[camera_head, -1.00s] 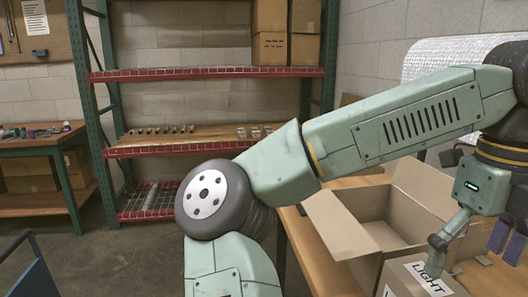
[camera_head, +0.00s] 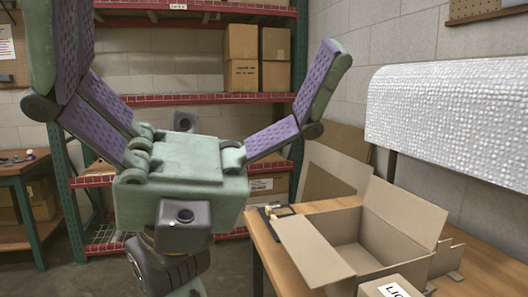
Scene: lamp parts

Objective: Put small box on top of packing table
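The small box (camera_head: 396,287) is brown cardboard with a white label starting "LI". It is at the bottom edge of the camera_head view, in front of the open carton, and its lower part is cut off. I cannot see its underside. The packing table (camera_head: 488,270) has a wooden top and is at the lower right. My gripper (camera_head: 198,48) is large in the left half, close to the camera, with its purple-padded fingers spread wide and nothing between them. It is to the left of the table and apart from the box.
An open carton (camera_head: 318,252) with flaps out stands on the table. A bubble-wrap roll (camera_head: 445,115) hangs above the table's back right. Red-edged shelving (camera_head: 190,101) with cartons (camera_head: 241,58) stands behind. A workbench (camera_head: 22,168) is at far left. Flat cardboard leans behind the table.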

